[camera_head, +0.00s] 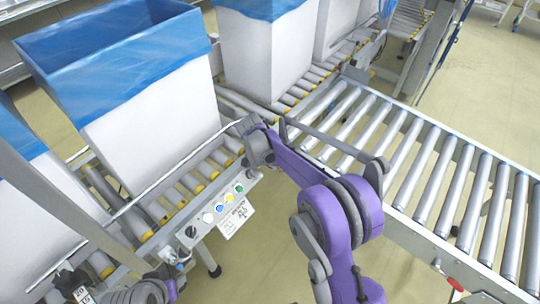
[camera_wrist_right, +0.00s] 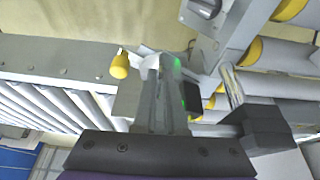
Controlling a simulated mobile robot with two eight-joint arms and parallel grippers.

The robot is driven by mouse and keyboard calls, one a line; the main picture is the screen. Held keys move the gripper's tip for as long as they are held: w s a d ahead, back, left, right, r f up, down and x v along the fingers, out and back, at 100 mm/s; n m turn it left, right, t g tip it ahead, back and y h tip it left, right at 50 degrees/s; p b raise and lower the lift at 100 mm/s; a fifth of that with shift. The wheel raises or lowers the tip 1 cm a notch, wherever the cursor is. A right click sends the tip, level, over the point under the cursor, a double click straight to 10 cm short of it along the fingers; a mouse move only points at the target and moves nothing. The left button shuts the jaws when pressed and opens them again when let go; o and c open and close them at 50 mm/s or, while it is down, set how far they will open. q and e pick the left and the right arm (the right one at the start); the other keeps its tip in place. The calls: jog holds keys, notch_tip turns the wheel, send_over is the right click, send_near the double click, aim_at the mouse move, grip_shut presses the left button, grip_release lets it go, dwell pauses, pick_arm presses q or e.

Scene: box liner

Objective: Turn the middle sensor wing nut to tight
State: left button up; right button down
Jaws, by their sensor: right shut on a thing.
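My right gripper (camera_head: 258,142) reaches up to the rail beside the conveyor, next to the near liner box. In the right wrist view its two grey fingers (camera_wrist_right: 165,95) are close together, shut on a small part at the sensor mount, which I take to be the middle sensor wing nut. The fingers mostly hide it, so its angle and tightness cannot be read. Green lights (camera_wrist_right: 178,65) show by the fingertips. Part of my left arm, purple and grey, shows at the bottom left of the head view; its jaws cannot be made out.
A white box (camera_head: 150,125) with a blue liner stands on the rollers beside the rail. A button panel (camera_head: 228,205) is just below my right gripper. A roller conveyor (camera_head: 440,190) fills the right side. A yellow knob (camera_wrist_right: 120,66) lies left of the fingers.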

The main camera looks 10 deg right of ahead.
jog(key=c, duration=1)
grip_release()
jog(key=p+v, duration=0.1)
jog(key=v, duration=0.9)
jog(key=shift+s+r, duration=0.1)
jog(key=shift+r, duration=0.3)
